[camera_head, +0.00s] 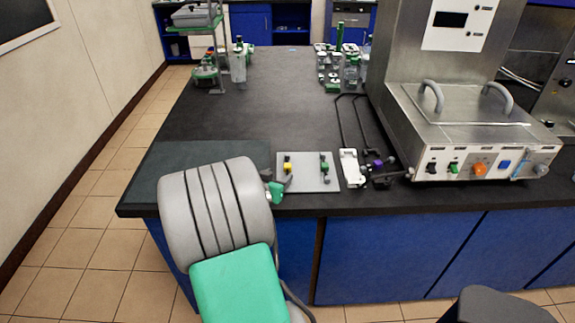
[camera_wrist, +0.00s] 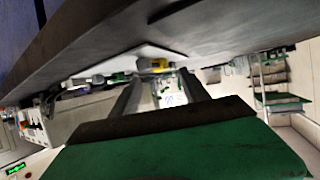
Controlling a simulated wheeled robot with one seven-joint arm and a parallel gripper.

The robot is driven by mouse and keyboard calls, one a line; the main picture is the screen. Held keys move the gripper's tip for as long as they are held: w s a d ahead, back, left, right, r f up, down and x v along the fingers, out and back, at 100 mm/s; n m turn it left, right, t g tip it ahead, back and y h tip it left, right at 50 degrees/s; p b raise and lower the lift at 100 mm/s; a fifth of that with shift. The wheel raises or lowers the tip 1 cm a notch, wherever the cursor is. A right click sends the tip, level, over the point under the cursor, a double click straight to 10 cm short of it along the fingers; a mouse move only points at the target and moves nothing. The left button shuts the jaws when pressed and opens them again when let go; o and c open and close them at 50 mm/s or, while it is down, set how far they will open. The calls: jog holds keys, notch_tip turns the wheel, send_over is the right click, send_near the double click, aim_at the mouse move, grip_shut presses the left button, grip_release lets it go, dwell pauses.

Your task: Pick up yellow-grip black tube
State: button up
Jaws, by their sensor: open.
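The yellow grip (camera_head: 288,168) sits near the left edge of a grey plate (camera_head: 308,184) at the counter's front. Dark parts show at its ends; how much of the black tube is there is too small to tell. My gripper (camera_head: 284,185) is at the plate's left front corner, mostly hidden behind my arm. In the wrist view my gripper (camera_wrist: 160,80) is open, its two fingers apart with nothing seen between them.
A green-gripped piece (camera_head: 325,168) stands at the plate's right side. A white holder (camera_head: 351,168) and a purple-marked black piece (camera_head: 378,163) lie to the right, beside the steel machine (camera_head: 465,115). Glassware stands (camera_head: 238,62) are far back. The counter's middle (camera_head: 270,110) is clear.

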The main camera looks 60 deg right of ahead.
aim_at(287, 166)
jog(key=x, duration=0.2)
jog(key=p+x, duration=0.1)
jog(key=x, duration=0.2)
jog(key=r+x, duration=0.1)
jog(key=x, duration=0.2)
jog(key=shift+d, duration=0.2)
jog(key=shift+w+a, duration=0.1)
grip_shut()
